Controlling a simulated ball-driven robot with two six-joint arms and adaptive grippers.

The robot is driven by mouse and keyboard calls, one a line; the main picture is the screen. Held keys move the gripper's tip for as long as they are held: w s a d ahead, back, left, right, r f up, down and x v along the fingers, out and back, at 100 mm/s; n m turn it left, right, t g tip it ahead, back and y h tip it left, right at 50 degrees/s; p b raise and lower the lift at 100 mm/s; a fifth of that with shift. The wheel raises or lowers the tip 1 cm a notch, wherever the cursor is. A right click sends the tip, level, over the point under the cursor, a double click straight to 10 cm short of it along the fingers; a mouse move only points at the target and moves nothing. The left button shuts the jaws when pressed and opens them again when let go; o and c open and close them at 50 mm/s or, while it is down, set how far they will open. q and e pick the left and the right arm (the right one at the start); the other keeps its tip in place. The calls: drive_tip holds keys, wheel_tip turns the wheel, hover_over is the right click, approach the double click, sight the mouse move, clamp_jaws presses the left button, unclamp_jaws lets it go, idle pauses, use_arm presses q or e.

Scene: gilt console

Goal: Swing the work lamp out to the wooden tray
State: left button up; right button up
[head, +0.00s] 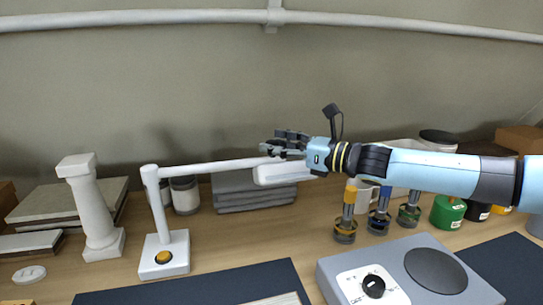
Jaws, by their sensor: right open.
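The white work lamp stands at the left on a square base (152,267) with an orange button (163,257). Its upright post carries a long arm (210,167) that reaches right to the white lamp head (280,173). The lamp head hangs over grey stacked items near the wall. My right gripper (275,147) is open at the top of the lamp head; I cannot tell whether it touches it. A pale edge (275,300) shows on the dark mat at the bottom; I cannot tell whether it is the wooden tray. My left gripper is not in view.
A white column (93,210) stands left of the lamp. A grey hotplate device (400,275) with a dial is at the front right. Several small dark-based items, such as one with a yellow top (346,225), stand behind it. The dark mat (200,290) looks mostly clear.

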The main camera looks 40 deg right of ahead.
drive_tip(key=shift+w+a+r+b, duration=0.1)
drive_tip(key=shift+w+b, duration=0.1)
drive_tip(key=shift+w, duration=0.15)
drive_tip(key=shift+w+a+r+b, duration=0.1)
drive_tip(key=shift+w+b, duration=0.05)
drive_tip(key=shift+w, duration=0.2)
drive_tip(key=shift+c, duration=0.3)
clamp_jaws()
drive_tip(key=shift+w+a, duration=0.1)
